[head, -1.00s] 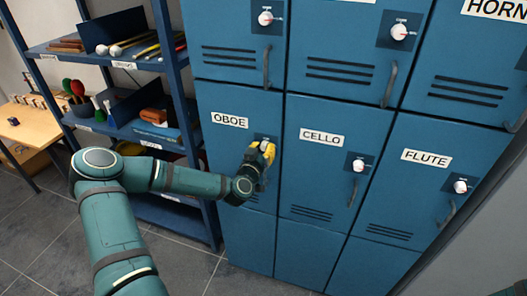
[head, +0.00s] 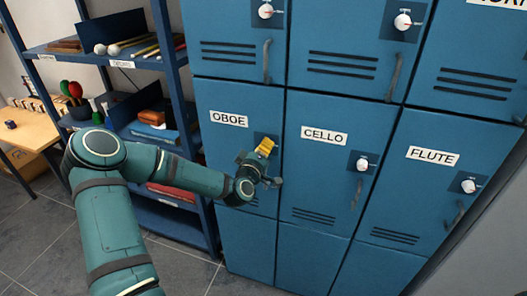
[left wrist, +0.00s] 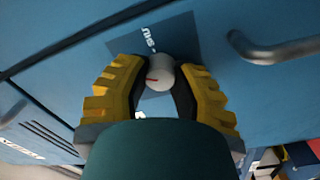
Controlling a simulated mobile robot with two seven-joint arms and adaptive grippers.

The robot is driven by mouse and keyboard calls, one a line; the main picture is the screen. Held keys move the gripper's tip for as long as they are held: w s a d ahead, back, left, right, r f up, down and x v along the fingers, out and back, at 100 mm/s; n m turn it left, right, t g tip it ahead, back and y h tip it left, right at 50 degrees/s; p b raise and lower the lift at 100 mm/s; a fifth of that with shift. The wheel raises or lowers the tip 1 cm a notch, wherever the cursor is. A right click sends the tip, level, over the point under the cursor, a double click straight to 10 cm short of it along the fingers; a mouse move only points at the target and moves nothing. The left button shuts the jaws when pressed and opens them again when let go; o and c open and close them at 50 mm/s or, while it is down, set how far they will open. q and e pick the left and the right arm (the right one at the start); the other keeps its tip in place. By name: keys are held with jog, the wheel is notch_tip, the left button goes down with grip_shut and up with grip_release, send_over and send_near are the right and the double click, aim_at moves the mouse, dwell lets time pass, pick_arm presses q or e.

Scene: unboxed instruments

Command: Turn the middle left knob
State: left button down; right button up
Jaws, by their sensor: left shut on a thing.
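The middle left knob is on the blue locker door (head: 235,145) labelled OBOE (head: 229,118). In the head view my left gripper (head: 265,148) covers this knob. In the left wrist view the knob (left wrist: 160,73) is round and white with a red mark, on a dark square plate (left wrist: 150,40). The yellow fingers of my left gripper (left wrist: 158,85) are on either side of it, shut on it. The knob's far side is hidden. My right gripper is in neither view.
The OBOE door's dark handle (left wrist: 275,48) juts out beside the knob in the left wrist view. The CELLO knob (head: 362,164) and FLUTE knob (head: 469,186) are to the right. A blue shelf unit (head: 185,100) stands close on the left.

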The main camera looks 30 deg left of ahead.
pick_arm(q)
jog(key=n+b, duration=0.1)
jog(key=n, duration=0.5)
jog(key=shift+y, duration=0.3)
dwell(0.4)
jog(key=c, duration=0.7)
grip_release()
jog(key=v, duration=1.2)
